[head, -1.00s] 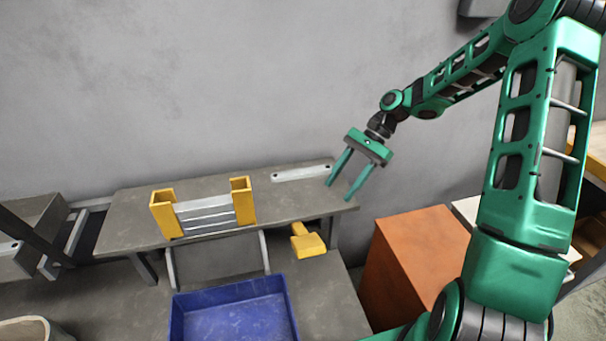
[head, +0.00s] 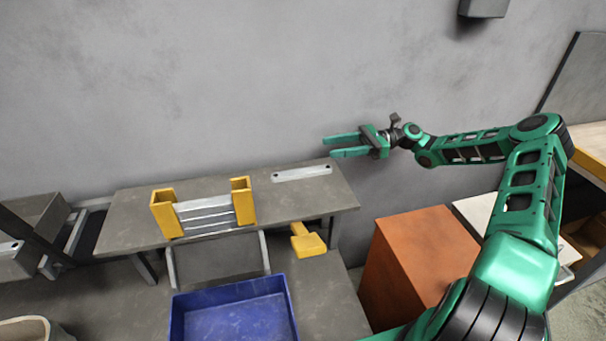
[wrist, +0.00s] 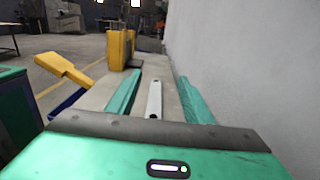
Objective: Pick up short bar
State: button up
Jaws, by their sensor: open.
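The short bar (head: 302,173) is a flat, light grey metal strip with a hole near each end. It lies on the raised grey shelf (head: 130,220), near the back edge by the wall. In the wrist view the bar (wrist: 154,98) shows between and beyond my fingers, running lengthwise away from me. My gripper (head: 338,146) is open and empty, above and to the right of the bar, with its fingers pointing left. It also shows in the wrist view (wrist: 157,85), with the fingers apart on either side of the bar's line.
A yellow holder (head: 165,214) with several stacked grey bars stands on the shelf, left of the short bar. A yellow-handled tool (head: 308,241) and a blue bin (head: 234,310) are below in front. An orange-brown cabinet (head: 415,265) stands at right. The wall is close behind.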

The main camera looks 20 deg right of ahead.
send_near(312, 169)
jog(key=shift+a+f, duration=0.1)
jog(key=shift+a, duration=1.15)
jog(key=shift+a+f, duration=0.1)
jog(key=shift+a, duration=3.65)
grip_shut()
